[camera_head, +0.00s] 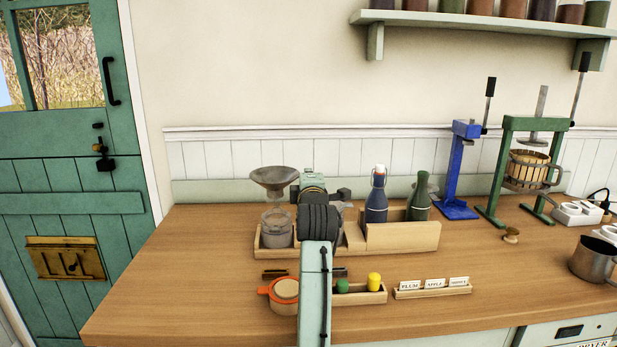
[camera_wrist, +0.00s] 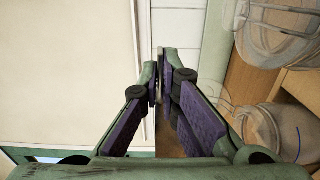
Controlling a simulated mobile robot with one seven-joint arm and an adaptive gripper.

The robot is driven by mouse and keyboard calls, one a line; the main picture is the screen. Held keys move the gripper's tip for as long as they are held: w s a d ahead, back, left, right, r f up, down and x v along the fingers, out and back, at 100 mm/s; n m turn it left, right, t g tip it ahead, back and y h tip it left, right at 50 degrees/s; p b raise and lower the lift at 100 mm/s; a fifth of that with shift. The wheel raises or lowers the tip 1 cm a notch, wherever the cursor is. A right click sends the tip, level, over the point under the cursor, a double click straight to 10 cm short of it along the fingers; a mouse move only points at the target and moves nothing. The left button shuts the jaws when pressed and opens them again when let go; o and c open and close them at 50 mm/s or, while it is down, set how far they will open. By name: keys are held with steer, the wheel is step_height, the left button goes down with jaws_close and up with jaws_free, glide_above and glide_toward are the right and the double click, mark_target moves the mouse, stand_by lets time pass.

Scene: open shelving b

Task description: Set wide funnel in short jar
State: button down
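The wide funnel (camera_head: 274,179) is grey, upright, wide end up. It is directly above the short clear jar (camera_head: 277,230) at the left end of the wooden tray, and its stem points down at the jar mouth. I cannot tell how deep the stem sits. My gripper (camera_head: 322,190) is just right of the funnel, partly hidden by my own arm. Clear glass jars (camera_wrist: 268,128) are right of the fingers there; the funnel is not recognisable in that view.
The wooden tray (camera_head: 402,238) also holds a blue bottle (camera_head: 376,200) and a green bottle (camera_head: 419,200). In front are an orange-rimmed round item (camera_head: 284,290), a small box of stoppers (camera_head: 374,294) and label cards (camera_head: 434,285). Presses stand right. The left counter is clear.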

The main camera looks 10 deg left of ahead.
steer(key=shift+s+d, duration=0.1)
steer(key=shift+s, duration=0.05)
steer(key=shift+f+b, duration=1.25)
steer(key=shift+f, duration=0.85)
steer(key=shift+f+b, duration=0.4)
steer(key=shift+f, duration=0.65)
stand_by(0.5)
steer(key=c, duration=2)
jaws_free()
